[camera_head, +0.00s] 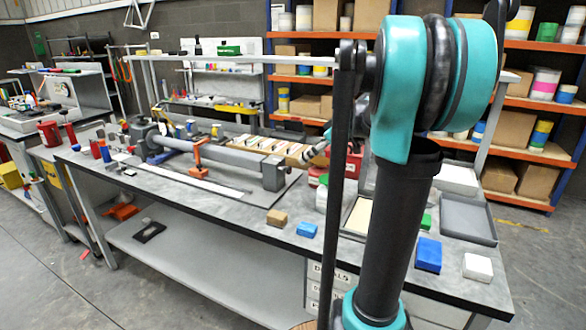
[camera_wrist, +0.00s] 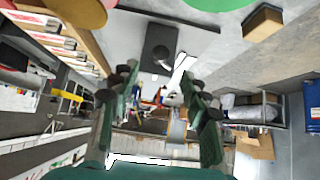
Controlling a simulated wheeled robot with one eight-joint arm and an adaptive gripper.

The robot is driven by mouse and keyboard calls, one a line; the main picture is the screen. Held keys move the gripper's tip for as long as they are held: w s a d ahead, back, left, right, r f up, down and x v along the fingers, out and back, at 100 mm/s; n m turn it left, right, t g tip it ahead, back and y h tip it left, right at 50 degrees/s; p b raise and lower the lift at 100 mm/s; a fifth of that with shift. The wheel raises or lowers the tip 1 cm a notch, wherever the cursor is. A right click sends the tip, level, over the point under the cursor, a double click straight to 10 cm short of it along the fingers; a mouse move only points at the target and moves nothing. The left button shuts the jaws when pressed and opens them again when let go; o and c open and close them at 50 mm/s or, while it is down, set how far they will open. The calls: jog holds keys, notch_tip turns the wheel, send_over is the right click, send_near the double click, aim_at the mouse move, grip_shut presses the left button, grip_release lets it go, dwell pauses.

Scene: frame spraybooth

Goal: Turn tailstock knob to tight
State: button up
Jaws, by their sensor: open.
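In the head view, a long grey fixture lies along the workbench, with a grey tailstock block (camera_head: 273,172) at its right end. The tailstock knob cannot be made out clearly there. In the wrist view, a dark grey block (camera_wrist: 160,38) with a rounded knob-like part (camera_wrist: 164,57) on it shows beyond the fingertips, near the top middle. My gripper (camera_wrist: 158,73) is open, its two dark green fingers on either side of this line of sight, apart from the block and holding nothing. In the head view my arm hides part of the bench, and the fingers are not clear.
The grey workbench (camera_head: 225,210) holds a tan block (camera_head: 277,218), a blue block (camera_head: 306,230), a larger blue box (camera_head: 428,255), a white box (camera_head: 477,267) and a grey tray (camera_head: 465,218). Orange-framed shelves (camera_head: 530,150) stand behind. An orange clamp (camera_head: 198,160) sits mid-fixture.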

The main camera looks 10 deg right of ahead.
aim_at(291, 169)
jog(key=x, duration=0.9)
grip_shut()
jog(key=shift+w+d+m+g+y, duration=0.2)
jog(key=shift+m+g+y, duration=0.4)
jog(key=shift+g+y, duration=0.2)
jog(key=shift+w+d+f+m+g+y, duration=0.1)
jog(key=shift+m+g+y, duration=0.95)
jog(key=shift+g, duration=0.25)
